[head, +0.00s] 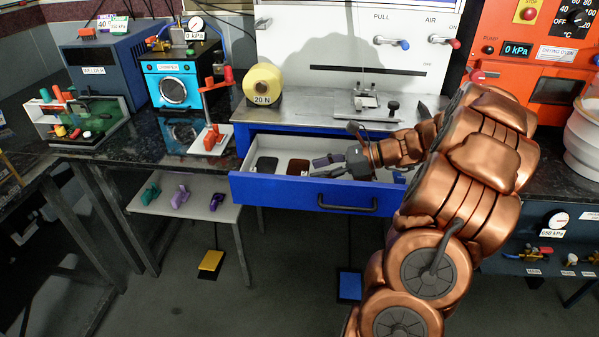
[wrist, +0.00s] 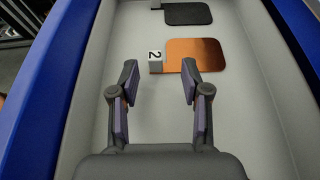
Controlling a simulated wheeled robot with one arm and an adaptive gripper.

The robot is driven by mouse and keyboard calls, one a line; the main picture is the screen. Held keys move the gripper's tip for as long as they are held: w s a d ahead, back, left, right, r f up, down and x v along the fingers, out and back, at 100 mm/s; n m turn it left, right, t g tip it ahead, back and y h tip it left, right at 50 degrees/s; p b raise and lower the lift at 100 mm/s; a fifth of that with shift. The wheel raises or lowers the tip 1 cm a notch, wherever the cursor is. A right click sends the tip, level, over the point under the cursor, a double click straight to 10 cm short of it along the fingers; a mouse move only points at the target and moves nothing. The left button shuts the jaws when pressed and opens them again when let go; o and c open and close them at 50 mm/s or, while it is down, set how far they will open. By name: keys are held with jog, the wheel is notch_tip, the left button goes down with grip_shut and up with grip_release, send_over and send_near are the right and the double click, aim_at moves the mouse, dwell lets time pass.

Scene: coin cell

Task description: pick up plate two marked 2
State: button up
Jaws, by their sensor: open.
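Plate two is a copper-coloured rounded plate (wrist: 196,54) lying flat on the drawer floor in the wrist view. A small white block marked 2 (wrist: 155,61) sits at its left edge. In the head view the plate (head: 298,167) shows as a dark brown patch inside the open blue drawer (head: 283,191). My gripper (wrist: 158,80) is open and empty, with its fingertips just short of the plate and block. In the head view my gripper (head: 318,167) reaches into the drawer from the right. The exact height of the fingertips above the drawer floor cannot be told.
A black plate (wrist: 188,14) lies farther along the drawer, also visible in the head view (head: 266,165). The blue drawer walls (wrist: 38,80) flank my gripper. A yellow roll marked 20 N (head: 263,82) and a metal fixture (head: 366,102) stand on the bench above.

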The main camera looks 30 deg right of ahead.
aim_at(304, 173)
jog(key=shift+a+x, duration=0.2)
jog(key=shift+x, duration=2.15)
jog(key=shift+s+r, duration=0.1)
jog(key=shift+s, duration=0.1)
grip_shut()
